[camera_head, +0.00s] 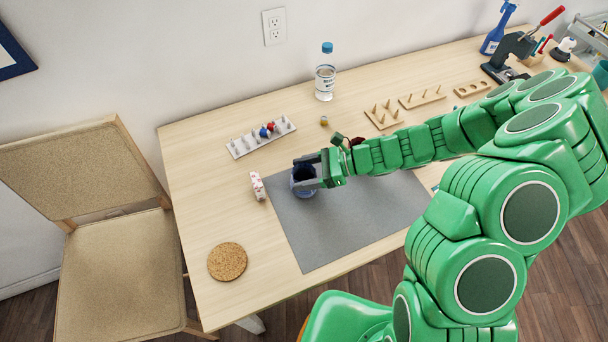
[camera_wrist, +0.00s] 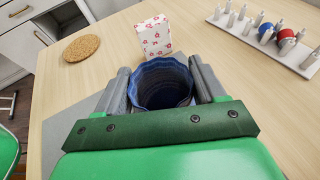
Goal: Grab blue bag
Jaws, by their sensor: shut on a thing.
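The blue bag (camera_head: 303,180) is a small, round, open-topped dark blue pouch near the upper left corner of the grey mat. In the wrist view the bag (camera_wrist: 161,82) stands between the two grey fingers, its mouth facing up. My gripper (camera_head: 305,173) is shut on the bag, with a finger on either side of it. The gripper also shows in the wrist view (camera_wrist: 163,88). The bag's lower part is hidden by the gripper, so I cannot tell whether it touches the mat.
A small flowered white box (camera_head: 258,186) stands just left of the bag. A spool rack (camera_head: 261,137) is behind, with a water bottle (camera_head: 325,80) farther back. A cork coaster (camera_head: 227,262) lies front left. The grey mat (camera_head: 345,225) is mostly clear. A chair (camera_head: 115,260) stands left.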

